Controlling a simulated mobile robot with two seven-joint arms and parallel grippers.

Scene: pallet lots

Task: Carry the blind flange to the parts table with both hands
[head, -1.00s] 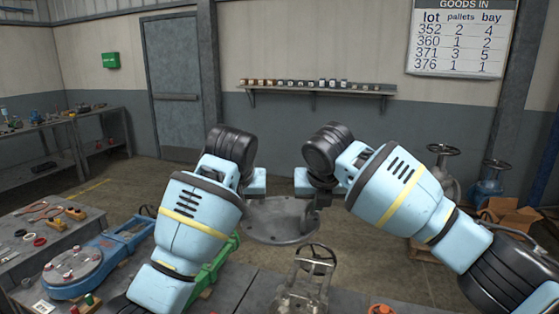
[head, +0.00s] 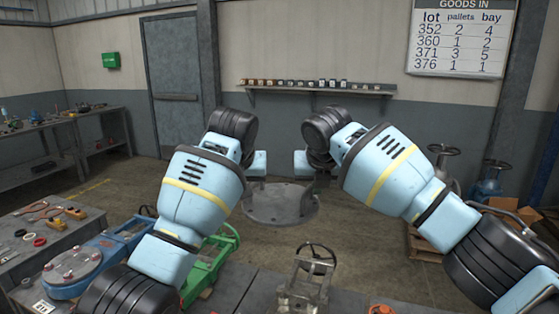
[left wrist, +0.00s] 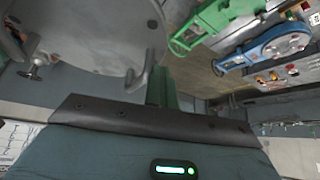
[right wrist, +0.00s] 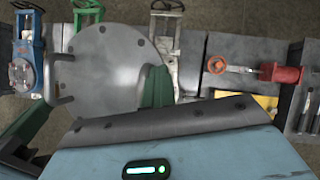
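The blind flange (head: 282,207) is a grey round plate with bolt holes and bar handles. It is held roughly level in front of me, between my two arms. It fills the upper left of the left wrist view (left wrist: 85,35) and the middle of the right wrist view (right wrist: 108,70). My left gripper (left wrist: 160,85) is closed at one handle, and my right gripper (right wrist: 155,88) is closed at another. In the head view the fingertips of both are mostly hidden by the wrists. Which surface is the parts table I cannot tell for sure.
A grey bench with a handwheel valve (head: 312,275) stands close in front. A green frame (head: 212,262) and a blue one (head: 75,275) are at left, beside a table with small tools (head: 20,222). More valves and cardboard stand at right. The floor beyond the flange is clear.

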